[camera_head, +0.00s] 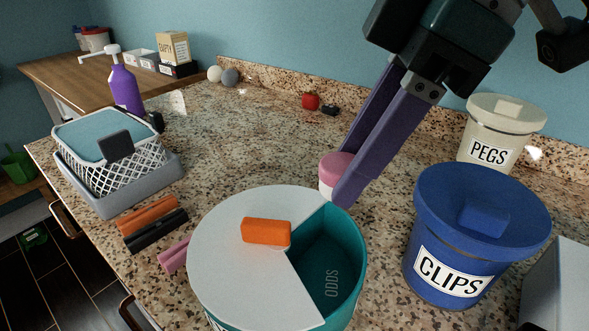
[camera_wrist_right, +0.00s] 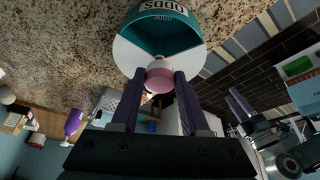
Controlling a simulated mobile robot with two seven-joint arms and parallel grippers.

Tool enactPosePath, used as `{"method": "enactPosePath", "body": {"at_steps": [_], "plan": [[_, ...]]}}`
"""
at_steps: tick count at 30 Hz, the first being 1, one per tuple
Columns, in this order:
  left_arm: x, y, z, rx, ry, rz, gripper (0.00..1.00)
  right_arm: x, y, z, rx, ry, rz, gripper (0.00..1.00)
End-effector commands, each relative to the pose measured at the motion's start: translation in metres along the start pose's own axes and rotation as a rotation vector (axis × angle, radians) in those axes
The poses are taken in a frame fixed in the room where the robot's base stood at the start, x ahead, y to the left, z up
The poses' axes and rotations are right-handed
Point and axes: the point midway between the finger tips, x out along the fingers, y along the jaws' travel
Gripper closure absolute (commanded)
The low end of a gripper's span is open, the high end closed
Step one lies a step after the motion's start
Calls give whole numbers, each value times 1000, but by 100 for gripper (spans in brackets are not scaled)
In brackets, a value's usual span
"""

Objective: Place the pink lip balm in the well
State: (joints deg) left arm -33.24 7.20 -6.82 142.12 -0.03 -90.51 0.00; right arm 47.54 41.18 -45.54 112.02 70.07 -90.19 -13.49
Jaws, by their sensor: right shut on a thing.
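The pink lip balm (camera_head: 338,171) is a small round pot with a pink top and a paler lower part. My right gripper (camera_head: 345,190) is shut on it, its purple fingers slanting down from the upper right. The lip balm also shows between the fingertips in the right wrist view (camera_wrist_right: 160,77). The well is the open teal wedge (camera_head: 328,262) marked ODDS in a round tub with a white lid (camera_head: 235,215). The lip balm is at the tub's far edge, behind the wedge in the head view. My left gripper (camera_wrist_right: 232,94) shows small in the right wrist view; its opening is unclear.
An orange block (camera_head: 266,231) sits on the white lid. A blue CLIPS tub (camera_head: 478,235) stands close on the right, with a PEGS tub (camera_head: 493,135) behind it. A white basket (camera_head: 110,150) stands at the left. The counter behind the round tub is mostly clear.

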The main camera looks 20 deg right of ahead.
Motion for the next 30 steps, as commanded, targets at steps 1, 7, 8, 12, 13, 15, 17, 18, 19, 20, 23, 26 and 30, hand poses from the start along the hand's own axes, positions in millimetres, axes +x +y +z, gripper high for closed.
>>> {"method": "enactPosePath", "body": {"at_steps": [1, 7, 8, 12, 13, 15, 17, 18, 19, 20, 23, 26, 30], "plan": [[4, 0, 1, 0, 1, 0, 50, 16, -1, 8, 5, -4, -6, 100], [8, 0, 2, 0, 1, 0, 50, 54, 0, 23, 2, -2, -1, 100], [9, 0, 2, 0, 1, 0, 50, 56, 0, 24, 3, -1, -1, 100], [10, 0, 3, 0, 1, 0, 50, 67, 0, 28, 1, 0, -1, 100], [11, 1, 3, -1, 1, 1, 50, 71, 0, 29, 1, -1, -1, 100], [13, 1, 4, -2, 1, 2, 50, 82, -1, 34, 3, -2, -3, 100], [14, 2, 4, -3, 1, 3, 50, 91, 0, 38, 3, -2, -2, 100], [15, 2, 4, -4, 1, 4, 50, 96, 0, 40, 2, -1, 0, 100], [15, 2, 4, -5, 1, 5, 50, 98, 0, 41, 2, -1, 0, 100], [15, 2, 4, -6, 2, 6, 50, 100, 0, 42, 2, -1, 0, 100], [15, 3, 4, -9, 2, 8, 50, 102, 0, 42, 1, 0, 1, 100], [15, 4, 4, -9, 2, 9, 50, 101, 0, 42, 0, 0, 1, 100], [15, 4, 4, -9, 2, 9, 50, 103, 0, 43, 1, 0, 1, 100]]}}
